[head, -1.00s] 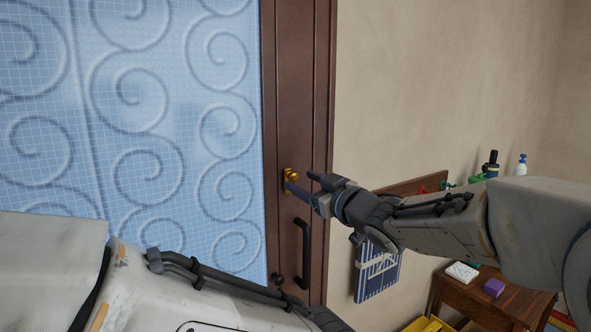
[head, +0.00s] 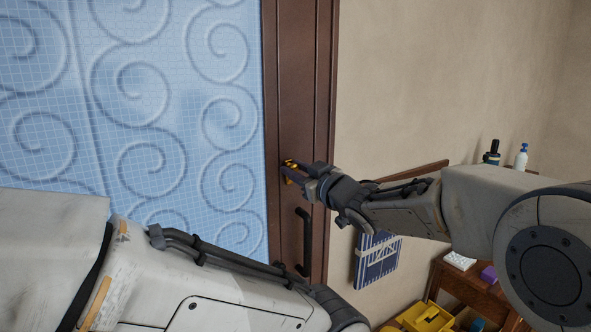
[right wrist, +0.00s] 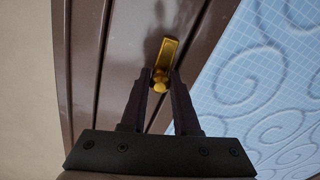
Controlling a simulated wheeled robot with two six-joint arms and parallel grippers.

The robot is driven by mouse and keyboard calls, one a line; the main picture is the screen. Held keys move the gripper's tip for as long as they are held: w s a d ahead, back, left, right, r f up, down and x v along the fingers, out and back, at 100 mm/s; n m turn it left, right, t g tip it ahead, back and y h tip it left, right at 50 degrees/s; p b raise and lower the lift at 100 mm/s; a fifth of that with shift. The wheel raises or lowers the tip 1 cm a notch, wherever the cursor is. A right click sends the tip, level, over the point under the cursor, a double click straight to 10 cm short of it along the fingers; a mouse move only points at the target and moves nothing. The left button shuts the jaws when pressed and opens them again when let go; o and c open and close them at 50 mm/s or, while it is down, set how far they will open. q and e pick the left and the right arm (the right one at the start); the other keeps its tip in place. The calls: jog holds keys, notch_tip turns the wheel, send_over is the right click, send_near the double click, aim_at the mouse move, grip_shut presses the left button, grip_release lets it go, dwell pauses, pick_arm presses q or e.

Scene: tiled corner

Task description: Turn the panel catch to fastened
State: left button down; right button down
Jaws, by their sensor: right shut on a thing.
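The catch, a small gold piece with a flat arm and a rounded knob, sits on the brown wooden panel (head: 300,110) in the head view, largely covered there by my gripper. The right wrist view shows the catch (right wrist: 169,48) clearly, its arm pointing up the picture and slightly right. My right gripper (head: 289,172) is at the catch, and its two dark fingers (right wrist: 161,82) are shut on the catch's knob. My left arm crosses the lower left of the head view. Its gripper is out of view.
A black bar handle (head: 305,240) is on the panel below the catch. Blue tiled wall with spiral reliefs (head: 150,110) lies left. Right, a blue striped item (head: 378,262) hangs on the wall, near a wooden table (head: 478,283) and a yellow bin (head: 425,317).

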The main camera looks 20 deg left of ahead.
aim_at(275, 181)
jog(key=shift+w, duration=0.1)
jog(key=shift+n+b, duration=0.7)
jog(key=shift+b, duration=0.3)
jog(key=s+n+b, duration=0.1)
jog(key=n+b, duration=0.2)
jog(key=n, duration=0.1)
jog(key=a+f+n+b, duration=0.1)
jog(key=n+b, duration=0.3)
jog(key=s+f+n+b, duration=0.1)
jog(key=n+b, duration=0.3)
jog(key=shift+s+a, duration=0.3)
jog(key=shift+a, duration=0.05)
jog(key=shift+s+a+f+n+b, duration=0.1)
jog(key=shift+f+n+b, duration=0.15)
jog(key=shift+n+b, duration=0.6)
jog(key=shift+f+n+b, duration=0.25)
jog(key=shift+n+b, duration=0.1)
jog(key=shift+n, duration=1)
jog(key=c, duration=0.8)
grip_release()
jog(key=shift+o, duration=0.7)
jog(key=shift+f, duration=0.2)
